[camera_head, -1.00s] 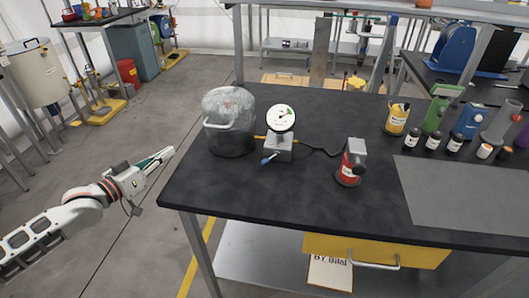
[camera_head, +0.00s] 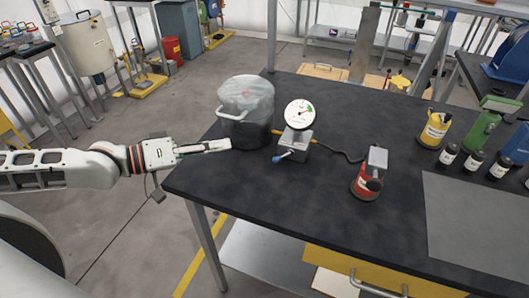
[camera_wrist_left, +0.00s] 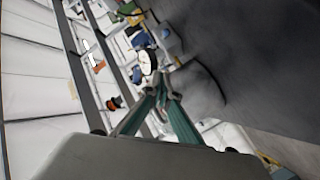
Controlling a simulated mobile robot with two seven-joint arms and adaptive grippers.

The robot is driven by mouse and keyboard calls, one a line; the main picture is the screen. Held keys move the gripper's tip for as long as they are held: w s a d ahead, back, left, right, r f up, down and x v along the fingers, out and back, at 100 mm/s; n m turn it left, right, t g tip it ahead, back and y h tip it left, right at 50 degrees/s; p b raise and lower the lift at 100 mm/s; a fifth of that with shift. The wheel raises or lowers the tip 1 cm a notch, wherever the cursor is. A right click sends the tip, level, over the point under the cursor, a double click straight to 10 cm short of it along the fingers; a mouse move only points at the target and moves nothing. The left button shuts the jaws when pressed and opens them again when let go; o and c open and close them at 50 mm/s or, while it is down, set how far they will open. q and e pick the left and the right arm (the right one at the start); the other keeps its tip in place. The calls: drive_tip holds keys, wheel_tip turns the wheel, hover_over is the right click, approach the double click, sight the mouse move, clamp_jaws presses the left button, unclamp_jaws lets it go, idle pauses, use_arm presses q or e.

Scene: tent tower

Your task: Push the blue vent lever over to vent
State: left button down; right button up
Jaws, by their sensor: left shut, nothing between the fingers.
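The blue vent lever (camera_head: 281,157) sticks out from the front left of a small grey valve block (camera_head: 296,148) on the black table. A round white gauge (camera_head: 299,114) stands on top of the block. My left gripper (camera_head: 228,145) comes in from the left, at the table's left edge, in front of the clear-topped pot. It is shut and empty, to the left of the lever and apart from it. In the left wrist view the green fingers (camera_wrist_left: 160,82) meet at their tips, with the gauge (camera_wrist_left: 148,62) beyond. I cannot make out the lever there. My right gripper is not in view.
The clear-topped pot (camera_head: 246,108) stands left of the gauge, joined by a yellow fitting. A dark hose runs right to a red pump (camera_head: 367,178). The tabletop in front of the lever is clear.

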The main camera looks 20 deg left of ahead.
sight(282, 156)
use_arm(q)
drive_tip(key=x, duration=0.9)
drive_tip(key=shift+w+d, duration=0.25)
drive_tip(key=shift+s+d+f+p, duration=0.2)
drive_tip(key=shift+d+f+p, duration=0.1)
drive_tip(key=shift+d+f, duration=0.4)
drive_tip(key=shift+s+d+f, duration=0.25)
drive_tip(key=shift+d+f, duration=0.05)
drive_tip(key=shift+f, duration=0.15)
drive_tip(key=shift+s+d+f, duration=0.25)
drive_tip(key=shift+f, duration=0.15)
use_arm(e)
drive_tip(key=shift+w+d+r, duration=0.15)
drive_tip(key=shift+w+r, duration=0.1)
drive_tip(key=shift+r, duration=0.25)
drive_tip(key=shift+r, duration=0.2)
